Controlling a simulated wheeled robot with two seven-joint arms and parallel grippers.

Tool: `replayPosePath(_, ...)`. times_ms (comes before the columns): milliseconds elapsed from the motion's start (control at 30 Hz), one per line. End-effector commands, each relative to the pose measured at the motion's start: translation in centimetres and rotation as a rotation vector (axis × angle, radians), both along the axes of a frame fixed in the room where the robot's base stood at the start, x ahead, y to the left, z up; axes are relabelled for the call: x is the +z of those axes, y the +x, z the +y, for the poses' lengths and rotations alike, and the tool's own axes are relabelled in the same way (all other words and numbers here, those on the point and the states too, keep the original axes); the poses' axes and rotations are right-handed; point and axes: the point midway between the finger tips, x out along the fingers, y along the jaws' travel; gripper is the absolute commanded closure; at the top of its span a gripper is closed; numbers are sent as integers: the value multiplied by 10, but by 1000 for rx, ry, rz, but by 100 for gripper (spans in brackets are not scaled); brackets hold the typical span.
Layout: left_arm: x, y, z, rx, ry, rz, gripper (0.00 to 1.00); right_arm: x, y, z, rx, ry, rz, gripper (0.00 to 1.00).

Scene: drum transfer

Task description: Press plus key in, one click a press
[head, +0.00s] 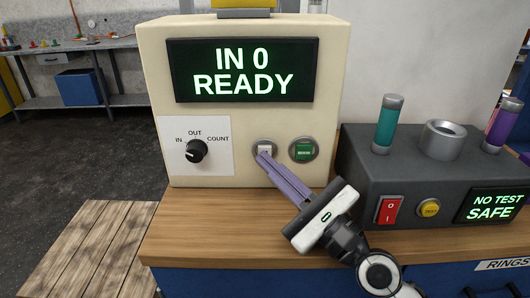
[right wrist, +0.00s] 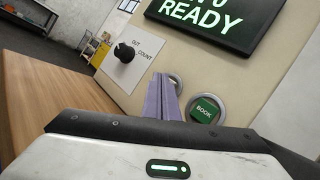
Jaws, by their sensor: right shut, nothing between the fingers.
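A cream box (head: 155,60) stands on the wooden bench. Its dark screen (head: 242,70) reads "IN 0 READY" in green. A black knob (head: 196,151) sits on a white panel marked IN, OUT and COUNT; its pointer seems turned toward IN. The pale plus key (head: 264,147) is in a round grey ring, left of the green BOOK key (head: 304,150). My right gripper (head: 262,157) is shut and empty, its purple fingertips at the lower part of the plus key. I cannot tell whether they touch it. In the right wrist view the fingers mostly hide the plus key. My left gripper is not in view.
A dark grey tester (head: 357,160) stands right of the cream box, with a red switch (head: 388,209), a yellow button (head: 428,208) and a "NO TEST SAFE" screen (head: 492,204). Teal (head: 387,124) and purple (head: 503,123) cylinders stand on it. The bench top (head: 200,220) is clear at left.

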Motion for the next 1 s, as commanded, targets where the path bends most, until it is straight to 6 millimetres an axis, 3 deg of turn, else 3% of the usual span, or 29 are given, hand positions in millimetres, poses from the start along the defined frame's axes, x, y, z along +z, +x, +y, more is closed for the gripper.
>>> replayPosePath(1000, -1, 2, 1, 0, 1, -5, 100, 0, 9, 0, 0, 0, 0, 100)
